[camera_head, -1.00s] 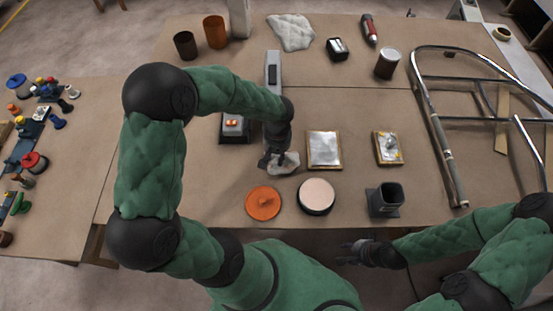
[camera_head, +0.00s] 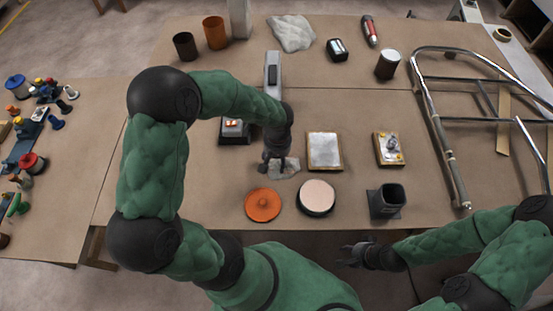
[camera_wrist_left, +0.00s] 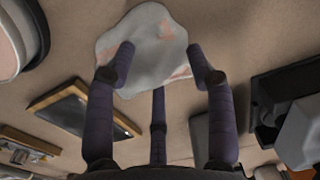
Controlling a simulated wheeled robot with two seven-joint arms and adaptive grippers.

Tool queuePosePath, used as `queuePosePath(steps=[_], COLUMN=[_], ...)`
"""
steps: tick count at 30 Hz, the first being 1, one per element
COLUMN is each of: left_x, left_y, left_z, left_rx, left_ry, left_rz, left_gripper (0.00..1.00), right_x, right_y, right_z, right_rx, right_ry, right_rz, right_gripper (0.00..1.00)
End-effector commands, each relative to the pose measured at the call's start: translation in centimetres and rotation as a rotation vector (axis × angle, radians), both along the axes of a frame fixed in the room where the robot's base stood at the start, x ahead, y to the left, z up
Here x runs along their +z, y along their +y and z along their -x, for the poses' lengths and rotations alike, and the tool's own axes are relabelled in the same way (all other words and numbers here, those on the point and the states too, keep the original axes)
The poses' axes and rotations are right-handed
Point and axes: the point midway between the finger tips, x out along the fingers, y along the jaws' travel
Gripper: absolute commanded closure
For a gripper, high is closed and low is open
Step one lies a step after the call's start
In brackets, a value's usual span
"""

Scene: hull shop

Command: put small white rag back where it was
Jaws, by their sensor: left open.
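The small white rag (camera_head: 286,169), stained pinkish-orange, lies on the table just behind the orange and pale round discs. It also shows spread out in the left wrist view (camera_wrist_left: 145,40). My left gripper (camera_head: 272,167) is open at the rag's left part, pointing down, and hides some of it. In the left wrist view the fingers of my left gripper (camera_wrist_left: 160,62) are spread apart, with the rag between and beyond their tips. I cannot tell whether they touch it. My right gripper (camera_head: 352,256) is open and empty in front of the table's front edge.
An orange disc (camera_head: 263,205) and a pale round pad (camera_head: 316,197) lie in front of the rag. A framed grey plate (camera_head: 324,150) is to its right, a black box (camera_head: 235,131) behind left. A larger white cloth (camera_head: 291,33) lies at the back.

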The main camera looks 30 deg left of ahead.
Motion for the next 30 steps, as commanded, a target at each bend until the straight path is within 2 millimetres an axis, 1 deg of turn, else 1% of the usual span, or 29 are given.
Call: queuePosePath(steps=[2, 5, 12, 18, 21, 24, 30], left_x=[0.5, 2.0, 6.9, 10.3, 11.4, 12.0, 12.3], left_y=[0.0, 0.0, -0.1, -0.2, -0.2, -0.3, -0.3], left_z=[0.0, -0.1, -0.2, -0.2, -0.2, -0.2, -0.2], left_rx=[0.000, 0.000, 0.000, 0.000, 0.000, 0.000, 0.000], left_ry=[0.000, -0.003, -0.004, -0.002, -0.002, -0.001, -0.001], left_rz=[0.000, -0.001, -0.001, 0.000, 0.000, -0.001, -0.001], left_gripper=[0.46, 0.46, 0.46, 0.46, 0.46, 0.46, 0.46], right_x=[0.5, 1.0, 2.7, 3.7, 4.0, 4.1, 4.1], right_y=[0.0, 0.0, 0.0, 0.0, 0.0, 0.0, 0.0], right_z=[0.0, 0.0, 0.0, 0.0, 0.0, 0.0, 0.0], right_rx=[0.000, 0.000, 0.000, 0.000, 0.000, 0.000, 0.000], right_ry=[0.000, 0.000, 0.000, 0.000, 0.000, 0.000, 0.000], right_rz=[0.000, 0.000, 0.000, 0.000, 0.000, 0.000, 0.000], right_gripper=[0.60, 0.60, 0.60, 0.60, 0.60, 0.60, 0.60])
